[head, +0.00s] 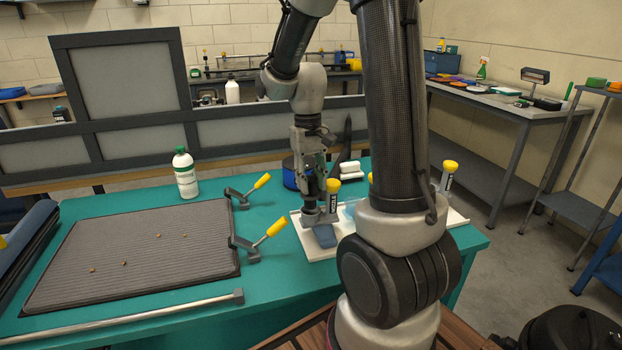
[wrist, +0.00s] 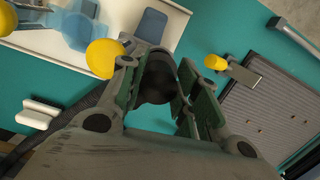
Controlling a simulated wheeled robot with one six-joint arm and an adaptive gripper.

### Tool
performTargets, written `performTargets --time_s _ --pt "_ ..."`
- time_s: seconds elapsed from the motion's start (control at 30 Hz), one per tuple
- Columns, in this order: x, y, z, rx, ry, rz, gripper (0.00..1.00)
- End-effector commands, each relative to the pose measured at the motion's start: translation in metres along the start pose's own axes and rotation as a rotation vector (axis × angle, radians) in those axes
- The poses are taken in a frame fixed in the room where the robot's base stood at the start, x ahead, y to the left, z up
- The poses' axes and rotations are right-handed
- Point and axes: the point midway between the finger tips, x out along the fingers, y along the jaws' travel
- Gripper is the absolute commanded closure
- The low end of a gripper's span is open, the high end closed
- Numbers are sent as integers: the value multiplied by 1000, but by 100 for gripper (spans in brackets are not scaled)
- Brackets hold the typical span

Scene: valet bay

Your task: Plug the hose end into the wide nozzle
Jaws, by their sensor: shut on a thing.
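My gripper (head: 318,205) points down over the white board (head: 299,226) at the right part of the teal bench. It is shut on the dark round hose end (wrist: 156,82), seen between the fingers in the wrist view. The black hose (head: 346,138) arches up behind the gripper. A slate-blue flared nozzle (head: 325,237) lies on the board just in front of the fingertips; it also shows in the wrist view (wrist: 151,26). A pale blue clear nozzle (wrist: 85,27) lies beside it. Whether the hose end touches a nozzle is hidden by the fingers.
Upright yellow-topped pieces (head: 333,187) (head: 448,172) stand on the board, one close beside my gripper. Yellow-handled clamps (head: 262,182) (head: 275,228) hold a grey ribbed mat (head: 140,250) to the left. A white bottle (head: 185,178) and white blocks (head: 349,168) stand behind.

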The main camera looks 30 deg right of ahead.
Motion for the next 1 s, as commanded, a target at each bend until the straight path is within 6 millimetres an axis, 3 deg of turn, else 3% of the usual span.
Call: performTargets --time_s 1.0 --pt "17 0 -2 0 1 0 87"
